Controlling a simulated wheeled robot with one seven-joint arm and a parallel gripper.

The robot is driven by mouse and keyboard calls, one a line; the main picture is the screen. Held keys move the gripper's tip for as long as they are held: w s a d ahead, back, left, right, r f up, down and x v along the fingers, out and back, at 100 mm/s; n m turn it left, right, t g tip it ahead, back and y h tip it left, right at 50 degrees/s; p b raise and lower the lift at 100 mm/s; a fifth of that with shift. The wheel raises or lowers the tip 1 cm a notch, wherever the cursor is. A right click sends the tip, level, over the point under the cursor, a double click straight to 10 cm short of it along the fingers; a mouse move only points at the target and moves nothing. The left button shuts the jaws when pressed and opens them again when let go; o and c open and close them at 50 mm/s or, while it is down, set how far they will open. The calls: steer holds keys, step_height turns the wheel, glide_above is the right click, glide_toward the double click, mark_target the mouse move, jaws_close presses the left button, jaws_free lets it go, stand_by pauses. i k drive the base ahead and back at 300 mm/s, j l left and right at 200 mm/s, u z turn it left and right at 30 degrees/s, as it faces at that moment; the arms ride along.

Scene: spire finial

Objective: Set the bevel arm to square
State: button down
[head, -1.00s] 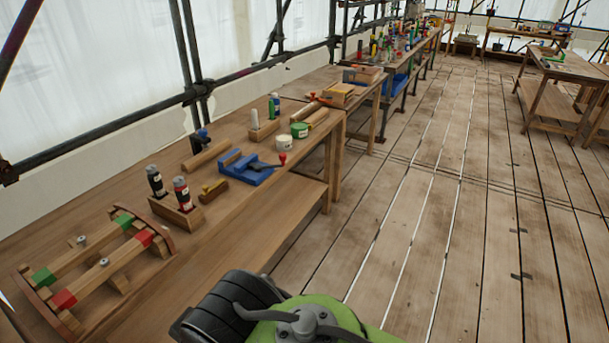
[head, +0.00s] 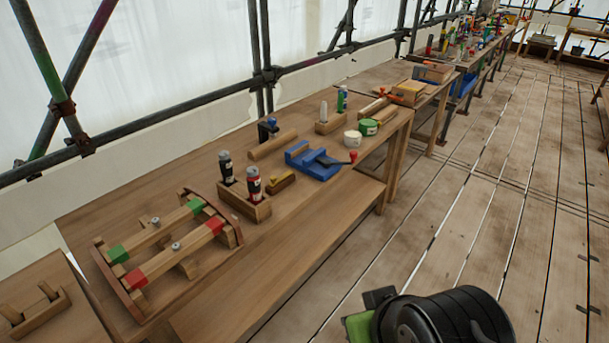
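I cannot single out a bevel arm for certain in the head view. A small brown wooden tool with a yellow part (head: 281,181) lies on the near bench, too small to tell its angle. A wooden frame (head: 232,232) at the bench's near left carries two parallel bars with green (head: 118,254) and red (head: 136,278) blocks at their ends. A blue vise-like tool (head: 314,163) with a red-tipped handle lies further along. My arm (head: 440,320) shows at the bottom right as black ribbed and green parts. My gripper's fingers are not in view.
A wooden holder (head: 258,209) with two dark bottles stands beside the frame. Another wooden surface (head: 30,280) is at lower left. Scaffold poles run behind the bench; the plank floor (head: 480,240) at right is clear.

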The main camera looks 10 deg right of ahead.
mark_target(275, 181)
steer(key=i+u, duration=0.4)
steer(key=i+l+u, duration=0.1)
steer(key=i+u, duration=0.2)
steer(key=u, duration=0.15)
steer(key=i+l+u, duration=0.25)
steer(key=u, duration=0.15)
steer(key=i+l+u, duration=0.6)
steer(key=l+u, duration=0.25)
steer(key=j, duration=0.1)
